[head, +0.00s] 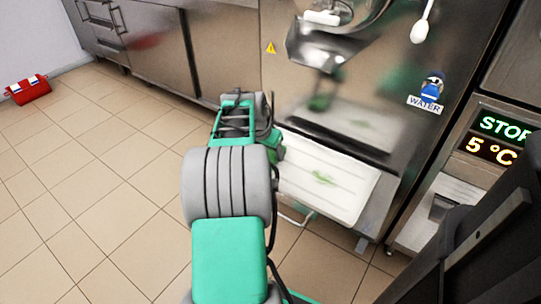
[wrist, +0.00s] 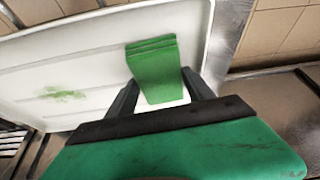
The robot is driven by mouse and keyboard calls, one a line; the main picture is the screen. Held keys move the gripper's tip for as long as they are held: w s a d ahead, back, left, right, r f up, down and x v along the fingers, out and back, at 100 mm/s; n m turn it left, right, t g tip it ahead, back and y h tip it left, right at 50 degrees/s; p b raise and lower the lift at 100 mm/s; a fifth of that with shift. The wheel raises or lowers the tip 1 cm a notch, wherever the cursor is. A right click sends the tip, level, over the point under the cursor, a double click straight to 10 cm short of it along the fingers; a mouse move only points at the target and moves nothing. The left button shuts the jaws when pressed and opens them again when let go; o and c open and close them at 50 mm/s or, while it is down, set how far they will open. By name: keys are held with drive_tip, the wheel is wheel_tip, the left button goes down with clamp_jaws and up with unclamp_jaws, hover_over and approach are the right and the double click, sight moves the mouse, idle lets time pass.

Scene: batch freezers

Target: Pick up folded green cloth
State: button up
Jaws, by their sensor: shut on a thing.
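The folded green cloth (wrist: 153,72) is between the two dark fingers of my gripper (wrist: 163,92) in the wrist view. The gripper is shut on it. Behind the cloth is a white tray (wrist: 30,55) with a green smear on its surface; I cannot tell whether the cloth touches the tray. In the head view my green and grey arm reaches toward the white tray (head: 345,195) at the front of the steel machine. There the cloth and fingertips are hidden behind my arm.
The steel batch freezer (head: 345,85) stands behind the tray, with a spout above it. A unit with a lit STOP and 5 °C display (head: 492,150) is at right. Steel cabinets (head: 150,40) line the back. A red box (head: 28,90) lies at far left; tiled floor there is clear.

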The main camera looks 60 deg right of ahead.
wheel_tip(320, 180, up, 10)
drive_tip(key=p, duration=0.3)
